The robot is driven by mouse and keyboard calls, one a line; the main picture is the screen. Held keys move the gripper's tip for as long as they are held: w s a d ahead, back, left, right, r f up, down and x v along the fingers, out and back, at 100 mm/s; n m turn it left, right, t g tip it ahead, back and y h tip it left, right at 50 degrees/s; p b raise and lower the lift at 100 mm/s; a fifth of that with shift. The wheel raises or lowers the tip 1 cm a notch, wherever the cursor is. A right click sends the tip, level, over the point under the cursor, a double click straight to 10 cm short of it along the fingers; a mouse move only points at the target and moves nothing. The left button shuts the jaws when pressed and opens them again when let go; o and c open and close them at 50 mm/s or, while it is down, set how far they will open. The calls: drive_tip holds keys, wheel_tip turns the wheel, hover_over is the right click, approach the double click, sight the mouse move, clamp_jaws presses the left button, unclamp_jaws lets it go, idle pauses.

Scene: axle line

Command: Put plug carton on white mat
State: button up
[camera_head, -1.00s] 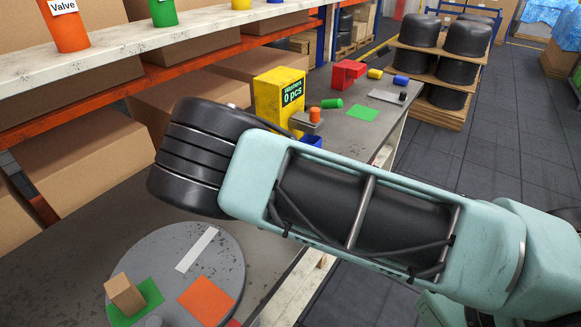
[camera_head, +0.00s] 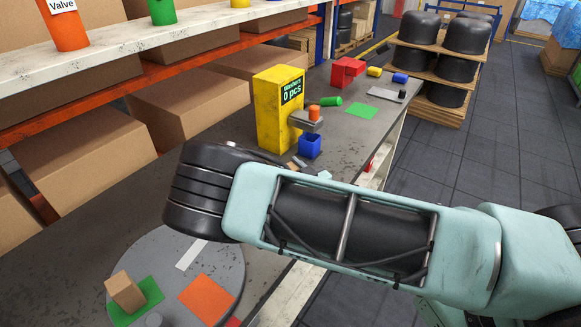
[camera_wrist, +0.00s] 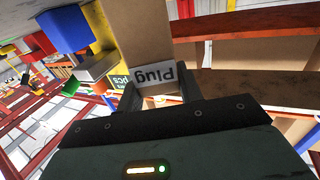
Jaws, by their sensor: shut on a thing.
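The plug carton (camera_wrist: 133,32) is brown with a white "Plug" label that reads upside down in the wrist view. My gripper (camera_wrist: 158,92) is shut on it at its labelled end. In the head view my own arm covers most or all of the gripper and carton. A pale whitish mat (camera_head: 384,94) lies flat on the far part of the bench, beside a green mat (camera_head: 361,110). A narrow whitish strip (camera_head: 191,254) lies on the round grey turntable (camera_head: 150,248). I cannot tell which of the two is the white mat.
A yellow washer dispenser (camera_head: 270,110) stands on the bench, with a small blue bin (camera_head: 310,146) near it. A red block (camera_head: 347,71) and several coloured cylinders are farther back. The turntable holds another brown carton (camera_head: 125,291) on green and an orange mat (camera_head: 207,298).

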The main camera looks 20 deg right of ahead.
drive_tip(key=shift+f, duration=0.25)
drive_tip(key=o, duration=1.1)
